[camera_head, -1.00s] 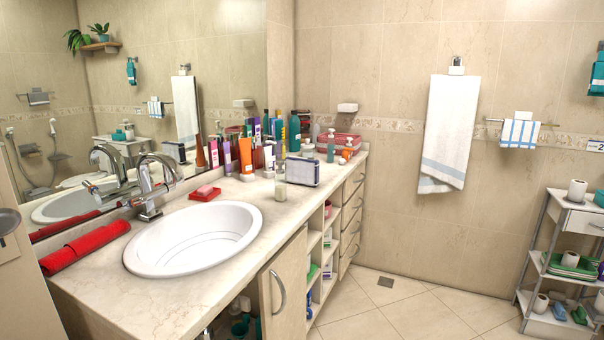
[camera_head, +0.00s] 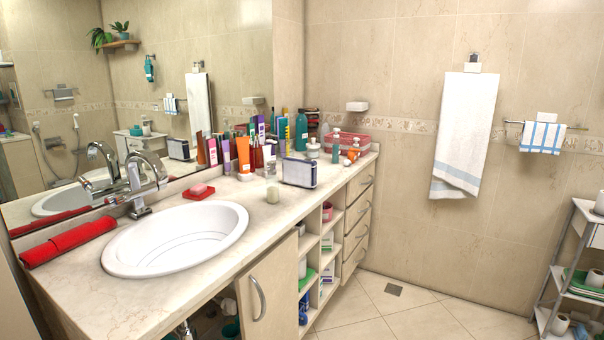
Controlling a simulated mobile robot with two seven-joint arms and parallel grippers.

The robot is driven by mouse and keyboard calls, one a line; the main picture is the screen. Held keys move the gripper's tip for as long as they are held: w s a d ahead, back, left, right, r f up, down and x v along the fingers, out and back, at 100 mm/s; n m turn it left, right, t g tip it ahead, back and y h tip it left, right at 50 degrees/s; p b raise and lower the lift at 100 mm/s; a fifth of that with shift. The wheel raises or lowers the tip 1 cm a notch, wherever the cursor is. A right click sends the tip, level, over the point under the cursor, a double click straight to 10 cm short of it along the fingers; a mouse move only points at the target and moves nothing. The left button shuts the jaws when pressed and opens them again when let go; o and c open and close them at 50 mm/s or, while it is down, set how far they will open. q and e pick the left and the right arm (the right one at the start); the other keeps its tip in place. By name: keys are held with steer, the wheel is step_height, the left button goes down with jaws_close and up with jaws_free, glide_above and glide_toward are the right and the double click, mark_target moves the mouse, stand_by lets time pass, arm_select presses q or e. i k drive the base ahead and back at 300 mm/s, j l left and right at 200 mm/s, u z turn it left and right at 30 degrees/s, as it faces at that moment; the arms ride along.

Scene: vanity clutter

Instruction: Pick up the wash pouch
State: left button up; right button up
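A small boxy case (camera_head: 299,172), pale grey with dark blue edges, stands upright on the vanity counter (camera_head: 222,256), right of the sink and near the front edge. It may be the wash pouch, but I cannot tell for sure. Neither of my grippers is in view.
The white sink (camera_head: 176,238) fills the counter's left half, with a chrome faucet (camera_head: 138,185) behind it. A red rolled towel (camera_head: 68,243) lies at the left. The cabinet door (camera_head: 268,298) below stands ajar. A shelf rack (camera_head: 566,270) is at the right; the middle floor is clear.

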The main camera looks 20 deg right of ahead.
mark_target(300, 172)
steer(key=l+u, duration=0.2)
steer(key=l, duration=0.7)
steer(key=l+u, duration=0.15)
steer(key=l, duration=0.7)
steer(key=l+u, duration=0.2)
steer(key=l, duration=0.7)
steer(key=i+l+u, duration=0.1)
steer(key=i+l, duration=0.15)
steer(key=l, duration=0.15)
steer(key=i+l+u, duration=0.15)
steer(key=l, duration=0.25)
steer(key=i, duration=0.1)
